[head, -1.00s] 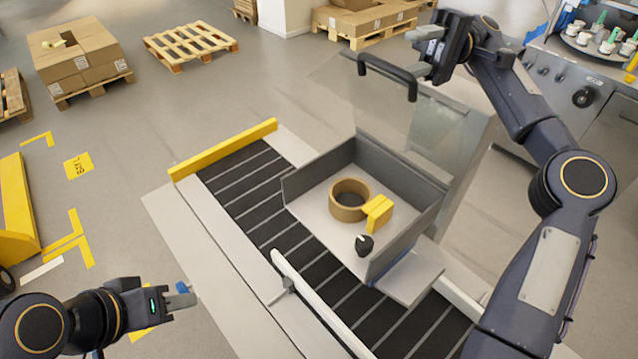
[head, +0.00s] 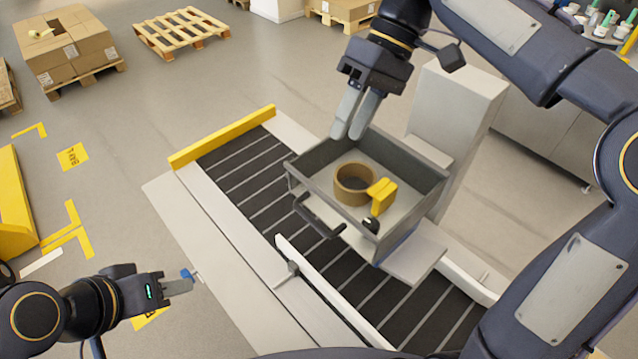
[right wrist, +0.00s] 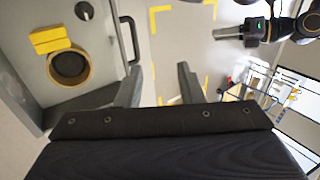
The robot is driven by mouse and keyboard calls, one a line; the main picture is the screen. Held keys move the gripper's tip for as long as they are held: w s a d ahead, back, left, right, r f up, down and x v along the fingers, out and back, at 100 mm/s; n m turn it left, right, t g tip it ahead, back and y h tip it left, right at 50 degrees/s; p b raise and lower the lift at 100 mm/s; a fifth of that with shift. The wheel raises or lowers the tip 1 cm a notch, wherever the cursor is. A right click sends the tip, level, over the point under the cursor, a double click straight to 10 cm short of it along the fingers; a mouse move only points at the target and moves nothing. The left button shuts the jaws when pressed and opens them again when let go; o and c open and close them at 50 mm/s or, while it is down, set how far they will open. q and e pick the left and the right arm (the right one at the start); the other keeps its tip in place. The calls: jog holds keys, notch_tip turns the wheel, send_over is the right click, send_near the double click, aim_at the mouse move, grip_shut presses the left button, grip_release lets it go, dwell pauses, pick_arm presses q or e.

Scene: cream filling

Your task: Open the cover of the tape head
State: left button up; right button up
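The tape head is a grey open-topped box (head: 412,172) over the conveyor, holding a brown tape roll (head: 345,190) and a yellow block (head: 383,192). Its clear cover is down over the box and hard to see. The cover's black handle (head: 318,222) lies along the box's front-left side; it also shows in the right wrist view (right wrist: 134,40). My right gripper (head: 348,134) is empty above the box's back-left edge, apart from the handle, with fingers spread in the right wrist view (right wrist: 158,85). My left gripper (head: 186,286) is far left, away from the box.
The slatted conveyor (head: 245,180) runs under the box, with a yellow bar (head: 222,138) at its far end and a white guide rail (head: 325,278) in front. A grey column (head: 455,110) stands behind the box. Cartons and pallets (head: 182,32) stand farther back.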

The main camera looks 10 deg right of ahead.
jog(key=s+a+f+t+h, duration=0.2)
jog(key=s+a+f+h, duration=0.1)
jog(key=f, duration=0.6)
jog(key=shift+s+a+f+t+h, duration=0.15)
jog(key=shift+a+f+t+h, duration=0.3)
jog(key=shift+a, duration=0.2)
